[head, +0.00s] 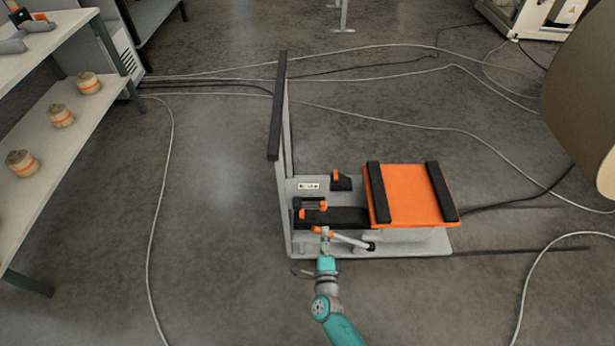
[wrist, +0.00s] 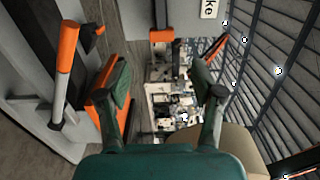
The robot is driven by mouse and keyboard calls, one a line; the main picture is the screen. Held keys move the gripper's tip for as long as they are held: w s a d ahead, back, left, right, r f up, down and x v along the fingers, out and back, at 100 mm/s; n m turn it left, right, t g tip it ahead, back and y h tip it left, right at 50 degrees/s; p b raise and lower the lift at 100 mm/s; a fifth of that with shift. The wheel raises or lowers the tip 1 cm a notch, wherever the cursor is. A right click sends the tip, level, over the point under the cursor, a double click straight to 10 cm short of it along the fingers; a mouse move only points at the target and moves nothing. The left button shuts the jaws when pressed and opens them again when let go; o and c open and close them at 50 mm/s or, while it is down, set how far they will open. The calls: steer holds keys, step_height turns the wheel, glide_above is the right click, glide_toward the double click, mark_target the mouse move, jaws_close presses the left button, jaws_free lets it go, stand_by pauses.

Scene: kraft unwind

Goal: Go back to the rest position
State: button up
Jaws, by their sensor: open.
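My gripper (head: 325,236) is at the near edge of a grey floor unit (head: 420,247), close to a white handle (head: 350,240) with a dark end. In the wrist view, my gripper (wrist: 165,90) has its two fingers wide apart with nothing held between them. What looks like the same handle (wrist: 65,65), orange and white, stands left of the fingers, apart from them. An orange part (wrist: 103,100) shows behind the left finger; I cannot tell whether they touch. My rest position is not marked in view.
The unit carries an orange platform (head: 405,195) with black strips and a tall black-topped post (head: 278,110). A shelf (head: 65,150) with several rolls stands left. A large brown roll (head: 580,90) is at right. Cables (head: 160,205) cross the otherwise open floor.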

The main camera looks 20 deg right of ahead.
steer(key=s+r+n+y, duration=0.1)
steer(key=s+r+n, duration=0.25)
steer(key=s, duration=0.55)
steer(key=s+r+n+y, duration=0.2)
steer(key=s+n, duration=0.2)
steer(key=s, duration=0.4)
steer(key=s+r+n+y, duration=0.1)
steer(key=s+r+n, duration=0.25)
steer(key=s, duration=0.55)
steer(key=s+a+r+n+g+y, duration=0.1)
steer(key=s+a+r+n+g, duration=0.1)
steer(key=s+r+n, duration=0.8)
steer(key=s+r, duration=0.5)
steer(key=r, duration=0.3)
steer(key=shift+n+y, duration=0.3)
steer(key=shift+n, duration=0.1)
